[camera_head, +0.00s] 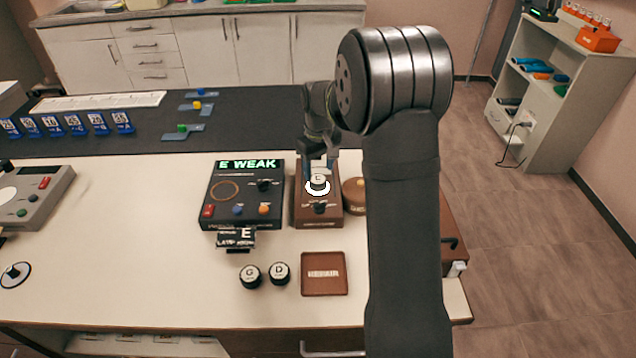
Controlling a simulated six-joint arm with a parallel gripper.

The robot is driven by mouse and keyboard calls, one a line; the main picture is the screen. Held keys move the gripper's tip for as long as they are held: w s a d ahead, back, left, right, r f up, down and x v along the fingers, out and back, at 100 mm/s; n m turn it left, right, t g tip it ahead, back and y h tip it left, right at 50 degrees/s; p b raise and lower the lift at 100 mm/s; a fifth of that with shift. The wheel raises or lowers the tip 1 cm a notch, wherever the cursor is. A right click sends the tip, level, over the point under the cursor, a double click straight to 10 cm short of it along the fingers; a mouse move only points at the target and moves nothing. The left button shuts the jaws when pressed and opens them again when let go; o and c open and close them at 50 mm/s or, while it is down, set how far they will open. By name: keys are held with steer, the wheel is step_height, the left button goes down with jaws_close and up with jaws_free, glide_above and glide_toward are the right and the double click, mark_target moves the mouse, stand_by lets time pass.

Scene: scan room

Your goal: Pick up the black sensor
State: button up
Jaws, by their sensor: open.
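Two black round sensors with white tops stand side by side on the white table: one marked G (251,276) and one marked D (279,273). A third white-topped piece (318,181), seemingly marked E, sits in a white ring on a brown device (319,221). My gripper (317,166) is open, pointing down over the brown device, directly at or just above the E piece. The arm and fingers partly cover that device, and I cannot tell whether the fingers touch the piece.
A black box (242,195) showing "E WEAK" stands left of the brown device, with a small label in front. A brown "REPAIR" tray (324,288) lies in front, empty. A round brown item (355,196) is close on the right. The table's left middle is clear.

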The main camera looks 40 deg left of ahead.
mark_target(318, 179)
step_height(318, 179, down, 4)
steer(key=shift+s+a+f, duration=0.1)
steer(key=shift+f, duration=0.05)
steer(key=c, duration=0.8)
steer(key=shift+c, duration=0.2)
